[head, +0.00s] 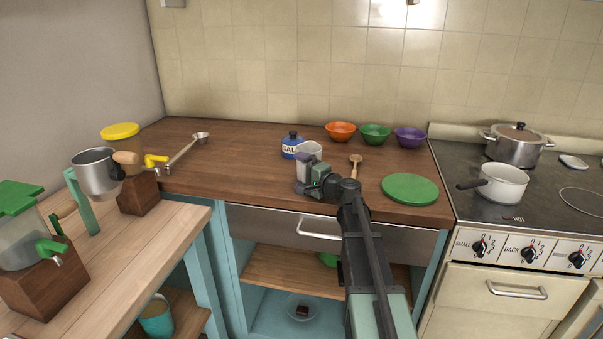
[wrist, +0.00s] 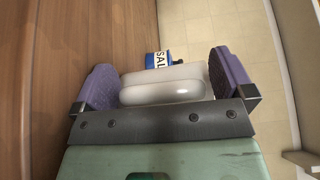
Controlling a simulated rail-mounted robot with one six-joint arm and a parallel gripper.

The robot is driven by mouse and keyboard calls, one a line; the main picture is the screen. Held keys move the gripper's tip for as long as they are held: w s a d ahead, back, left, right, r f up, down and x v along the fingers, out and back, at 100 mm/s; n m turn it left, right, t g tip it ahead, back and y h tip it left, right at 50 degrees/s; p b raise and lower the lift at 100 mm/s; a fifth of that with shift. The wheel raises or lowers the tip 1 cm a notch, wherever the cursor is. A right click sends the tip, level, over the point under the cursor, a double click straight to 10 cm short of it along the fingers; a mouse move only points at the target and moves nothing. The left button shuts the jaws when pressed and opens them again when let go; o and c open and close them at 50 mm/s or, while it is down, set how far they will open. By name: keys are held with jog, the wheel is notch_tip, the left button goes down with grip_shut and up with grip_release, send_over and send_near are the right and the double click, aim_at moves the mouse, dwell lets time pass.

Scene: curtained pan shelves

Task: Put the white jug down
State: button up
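The white jug (head: 309,149) is at my gripper (head: 310,181), over the wooden counter in front of the salt container.
The blue salt container (head: 291,144) stands just behind the jug. Orange (head: 341,130), green (head: 375,134) and purple (head: 410,138) bowls stand along the wall. A wooden spoon (head: 355,164) and a green disc (head: 410,189) lie to the right. Counter left of my gripper is clear.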

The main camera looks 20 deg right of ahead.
jog(key=v, duration=1)
jog(key=shift+s+d, duration=0.1)
jog(key=shift+s, duration=0.3)
jog(key=shift+c, duration=0.2)
grip_shut()
dwell(0.8)
jog(key=v, duration=1.2)
dwell(0.8)
